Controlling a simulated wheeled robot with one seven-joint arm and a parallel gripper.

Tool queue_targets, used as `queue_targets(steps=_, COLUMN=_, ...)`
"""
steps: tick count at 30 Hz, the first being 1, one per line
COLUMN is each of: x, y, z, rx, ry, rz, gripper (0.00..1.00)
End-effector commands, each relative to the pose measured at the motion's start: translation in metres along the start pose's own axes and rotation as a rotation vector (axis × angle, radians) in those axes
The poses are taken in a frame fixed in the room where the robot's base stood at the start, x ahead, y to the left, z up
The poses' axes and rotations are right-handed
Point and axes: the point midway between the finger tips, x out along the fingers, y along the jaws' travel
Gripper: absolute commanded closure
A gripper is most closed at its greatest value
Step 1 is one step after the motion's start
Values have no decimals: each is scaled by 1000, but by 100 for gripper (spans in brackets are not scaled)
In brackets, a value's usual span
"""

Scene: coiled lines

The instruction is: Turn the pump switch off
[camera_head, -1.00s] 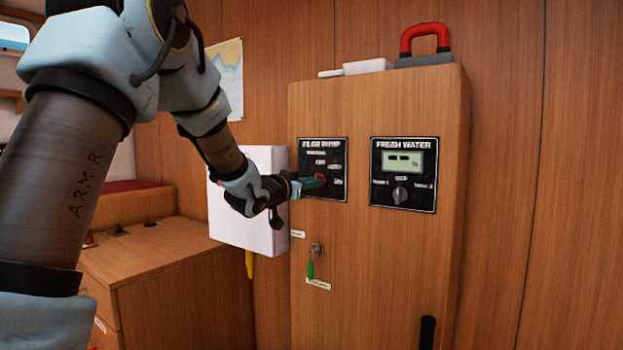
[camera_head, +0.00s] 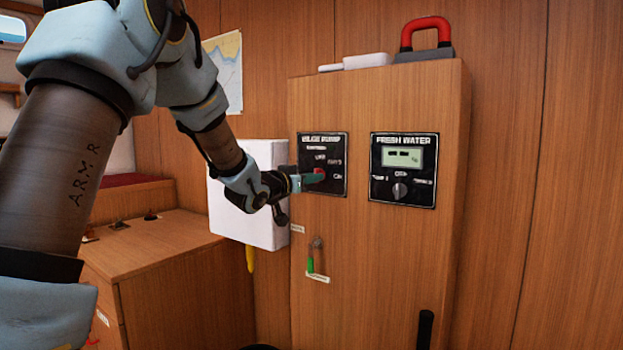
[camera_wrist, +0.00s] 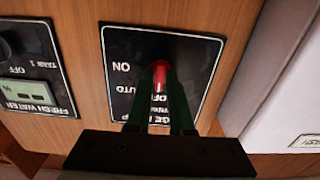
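The pump switch is a red knob (camera_wrist: 162,74) on the black bilge pump panel (camera_head: 334,145), which is fixed to the front of the wooden cabinet. My gripper (camera_head: 318,174) reaches it from the left in the head view. In the wrist view, which shows the panel upside down, the dark green fingers (camera_wrist: 162,88) stand on both sides of the knob and look closed on it. The knob's pale pointer line lies toward the OFF label. The ON and AUTO labels show to its left. The fingers hide part of the knob and panel.
The fresh water panel (camera_head: 404,170) with its own knob is to the right. A white box (camera_head: 240,205) stands close behind my wrist. A key with a green tag (camera_head: 311,262) hangs below.

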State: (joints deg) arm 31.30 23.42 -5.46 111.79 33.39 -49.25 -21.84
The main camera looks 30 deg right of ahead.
Motion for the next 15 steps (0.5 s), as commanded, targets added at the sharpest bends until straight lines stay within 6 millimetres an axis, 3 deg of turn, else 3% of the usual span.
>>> queue_targets(steps=5, x=0, y=0, z=0, rx=1, ry=0, rz=0, gripper=58)
queue_targets(steps=15, x=-5, y=0, z=0, rx=2, ry=0, rz=-1, gripper=57)
